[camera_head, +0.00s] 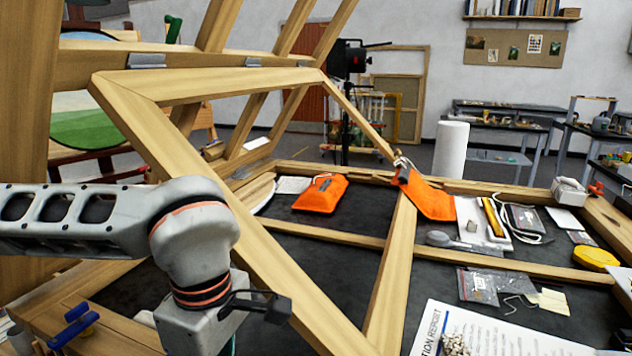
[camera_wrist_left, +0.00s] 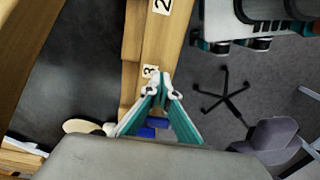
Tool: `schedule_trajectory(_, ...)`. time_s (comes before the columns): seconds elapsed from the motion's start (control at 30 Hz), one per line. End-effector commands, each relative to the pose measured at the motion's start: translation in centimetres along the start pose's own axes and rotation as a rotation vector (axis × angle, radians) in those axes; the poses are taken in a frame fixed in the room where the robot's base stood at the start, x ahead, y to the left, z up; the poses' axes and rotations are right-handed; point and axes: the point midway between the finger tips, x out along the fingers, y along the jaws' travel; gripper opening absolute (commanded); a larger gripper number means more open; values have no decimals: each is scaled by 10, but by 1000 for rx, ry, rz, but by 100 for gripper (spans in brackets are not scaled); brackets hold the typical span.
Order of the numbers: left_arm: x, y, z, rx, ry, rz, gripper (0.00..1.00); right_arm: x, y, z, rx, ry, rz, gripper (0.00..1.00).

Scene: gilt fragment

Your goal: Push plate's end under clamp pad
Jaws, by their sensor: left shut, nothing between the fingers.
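A blue clamp (camera_head: 74,326) sits on the wooden frame at the lower left of the head view. Blue parts (camera_wrist_left: 154,127) also show between my left gripper's fingers in the left wrist view; the pad itself cannot be made out. I cannot pick out the plate in either view. My right gripper is not in view.
Orange bags (camera_head: 320,194), a yellow tape measure (camera_head: 596,258) and a printed report (camera_head: 480,335) lie on the dark bench. A white roll (camera_head: 450,150) stands behind.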

Motion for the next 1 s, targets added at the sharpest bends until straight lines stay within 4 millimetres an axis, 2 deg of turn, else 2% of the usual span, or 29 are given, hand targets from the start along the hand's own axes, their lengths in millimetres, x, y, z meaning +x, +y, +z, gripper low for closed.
schedule_trajectory(1.0,20,0,0,0,0,-2,0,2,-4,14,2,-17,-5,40)
